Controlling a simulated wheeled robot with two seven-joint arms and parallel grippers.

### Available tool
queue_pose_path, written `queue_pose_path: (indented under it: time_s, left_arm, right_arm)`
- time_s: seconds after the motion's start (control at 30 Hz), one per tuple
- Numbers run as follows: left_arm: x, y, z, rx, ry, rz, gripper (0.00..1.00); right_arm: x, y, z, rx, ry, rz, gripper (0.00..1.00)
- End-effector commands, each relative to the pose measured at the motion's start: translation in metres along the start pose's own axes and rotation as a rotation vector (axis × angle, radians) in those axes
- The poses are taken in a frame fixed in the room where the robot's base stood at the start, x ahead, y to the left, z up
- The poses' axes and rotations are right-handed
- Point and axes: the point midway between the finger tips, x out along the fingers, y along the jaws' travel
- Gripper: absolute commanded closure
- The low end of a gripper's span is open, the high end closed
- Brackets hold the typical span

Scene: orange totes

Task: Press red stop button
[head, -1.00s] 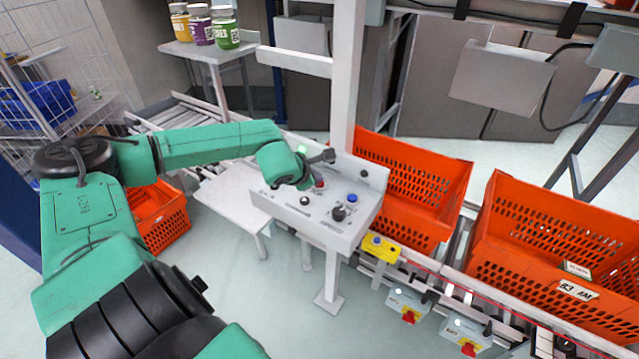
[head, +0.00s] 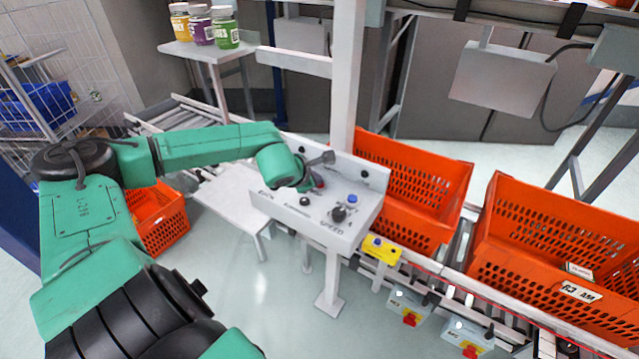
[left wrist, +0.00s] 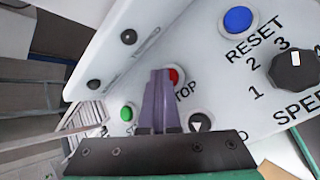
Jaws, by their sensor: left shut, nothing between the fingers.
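The red stop button (left wrist: 177,76) sits on the grey control panel (left wrist: 215,75), with the word STOP partly hidden beside it. In the left wrist view my left gripper (left wrist: 161,73) is shut and empty, its purple fingertips overlapping the button's left edge. I cannot tell whether they touch it. In the head view my left gripper (head: 310,184) is over the control box (head: 345,235), and a bit of the red button (head: 319,182) shows beside it. My right gripper is not in view.
On the panel are a blue reset button (left wrist: 238,20), a black speed knob (left wrist: 294,68) and a green button (left wrist: 126,113). A yellow box (head: 381,249) is below the control box. Orange totes (head: 410,190) stand on the conveyor to the right.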

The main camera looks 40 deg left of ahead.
Motion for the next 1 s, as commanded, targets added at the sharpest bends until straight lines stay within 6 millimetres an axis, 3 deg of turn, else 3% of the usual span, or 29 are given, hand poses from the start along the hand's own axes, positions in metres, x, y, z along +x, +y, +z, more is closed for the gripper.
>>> queue_pose_path:
  time_s: [0.73, 1.0]
  left_arm:
    - [-0.013, 0.01, 0.009, 0.0, 0.001, 0.0, 1.0]
    - [-0.031, 0.023, 0.022, 0.001, 0.001, 0.001, 1.0]
  right_arm:
    - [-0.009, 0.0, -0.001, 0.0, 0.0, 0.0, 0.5]
    - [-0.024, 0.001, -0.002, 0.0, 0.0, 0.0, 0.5]
